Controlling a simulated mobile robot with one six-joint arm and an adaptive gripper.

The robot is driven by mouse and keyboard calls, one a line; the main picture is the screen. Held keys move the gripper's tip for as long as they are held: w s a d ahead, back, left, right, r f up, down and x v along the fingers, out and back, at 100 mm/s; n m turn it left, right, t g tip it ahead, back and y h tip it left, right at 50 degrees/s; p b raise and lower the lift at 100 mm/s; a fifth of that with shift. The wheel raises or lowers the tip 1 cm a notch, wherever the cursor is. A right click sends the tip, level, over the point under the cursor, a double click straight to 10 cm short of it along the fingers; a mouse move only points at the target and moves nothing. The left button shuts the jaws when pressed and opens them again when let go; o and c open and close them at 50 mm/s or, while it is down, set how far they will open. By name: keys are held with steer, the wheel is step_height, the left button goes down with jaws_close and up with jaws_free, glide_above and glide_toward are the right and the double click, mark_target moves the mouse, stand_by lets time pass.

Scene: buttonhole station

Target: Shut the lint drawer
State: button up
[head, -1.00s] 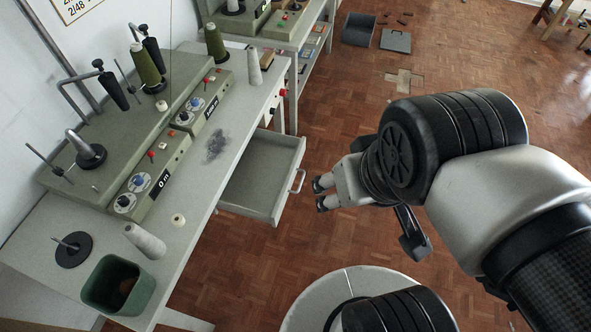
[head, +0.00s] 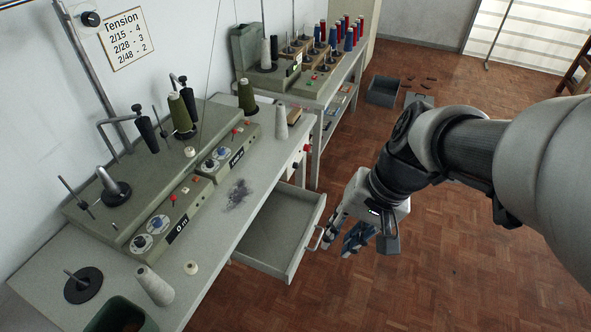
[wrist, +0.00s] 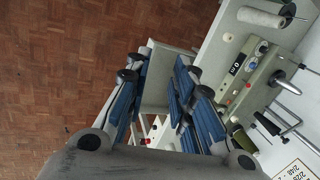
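The lint drawer (head: 270,229) is a grey, empty-looking drawer pulled out from under the front of the machine table. Its bar handle (head: 317,240) is on the front panel, facing the room. My gripper (head: 343,238) is just right of the handle, its fingers pointing down; I cannot tell whether it touches the handle. In the wrist view my gripper (wrist: 157,76) is open, its blue-padded fingers spread apart. Part of the drawer (wrist: 157,92) shows between them, and the fingers hide the rest.
The table (head: 210,248) carries winding units with cones, and a patch of dark lint (head: 237,194) lies on it. A green bin (head: 120,316) is at the near left. A second bench (head: 330,88) stands behind. A grey box (head: 383,91) is on the floor; the near floor is clear.

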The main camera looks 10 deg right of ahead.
steer(key=w+f+m+y, duration=0.1)
steer(key=w+f+m, duration=0.1)
steer(key=f, duration=0.1)
steer(key=w+d+f+m+y, duration=0.1)
steer(key=w+f, duration=0.2)
steer(key=f, duration=0.1)
steer(key=w+d+f+m+g+y, duration=0.1)
steer(key=w+f+m, duration=0.1)
steer(key=f, duration=0.1)
steer(key=shift+w+f+m+y, duration=0.2)
steer(key=shift+m+y, duration=0.1)
steer(key=shift+y, duration=0.1)
jaws_close()
steer(key=w+d+f+m+t+y, duration=0.1)
steer(key=d+f+m+t+y, duration=0.15)
steer(key=f+m, duration=0.85)
steer(key=w+d+f+m+t+y, duration=0.1)
steer(key=d+f+m+t, duration=0.25)
steer(key=f, duration=1.55)
steer(key=shift+n, duration=0.35)
steer(key=b+x, duration=0.3)
steer(key=x, duration=0.9)
steer(key=shift+a, duration=0.45)
steer(key=shift+w+a, duration=0.25)
steer(key=shift+a, duration=0.1)
